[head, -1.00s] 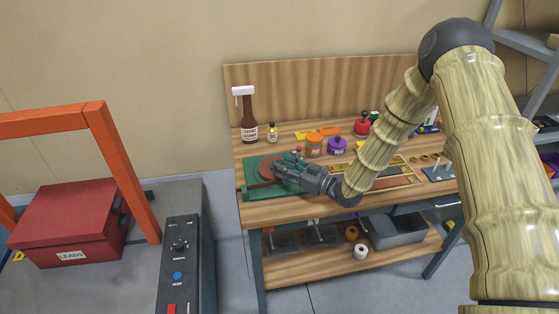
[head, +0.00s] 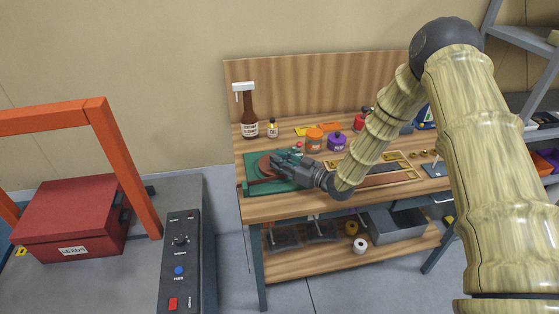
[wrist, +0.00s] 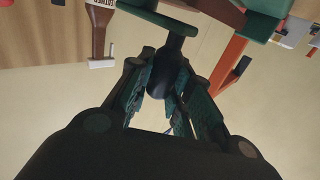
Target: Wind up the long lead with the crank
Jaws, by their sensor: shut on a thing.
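The winder is a green base (head: 252,189) with a flat red-brown drum (head: 262,166), at the left end of the workbench. My gripper (head: 280,161) is over the winder's right part and covers some of it. In the wrist view, my gripper (wrist: 163,95) is closed around a dark rounded crank knob (wrist: 170,72), with a green bar (wrist: 178,27) just beyond it. I cannot make out the long lead clearly in either view.
A brown bottle (head: 248,115), a small bottle (head: 272,128), an orange-lidded jar (head: 314,140) and a purple jar (head: 337,142) stand behind the winder. A red box marked LEADS (head: 75,215) sits at left. A grey bin (head: 405,228) is on the lower shelf.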

